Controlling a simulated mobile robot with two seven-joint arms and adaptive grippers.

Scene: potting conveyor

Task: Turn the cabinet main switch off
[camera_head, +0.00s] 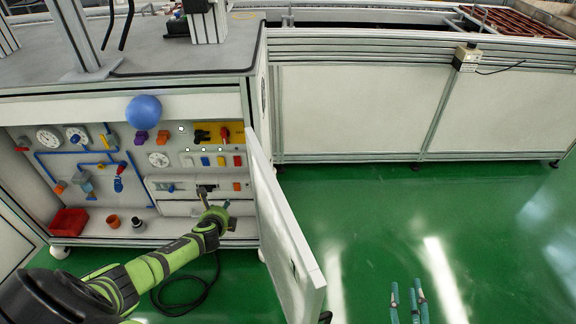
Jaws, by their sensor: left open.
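The open cabinet (125,205) at left holds a panel of valves, gauges and switches. A yellow plate (237,128) at its upper right carries a red rotary handle (225,134), which looks like the main switch, and a dark part (202,136) to its left. The handle's exact position is too small to tell. My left gripper (214,199) is open and empty in front of the panel's lower right, below the yellow plate. The fingertips of my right gripper (407,297) show at the bottom edge, apart and empty over the green floor.
The cabinet's white door (287,235) stands open, close to the right of my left gripper. A blue ball (143,112) is at the cabinet's upper edge. A red bin (68,221) sits on the cabinet floor. A black cable (185,307) lies below. The green floor at right is clear.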

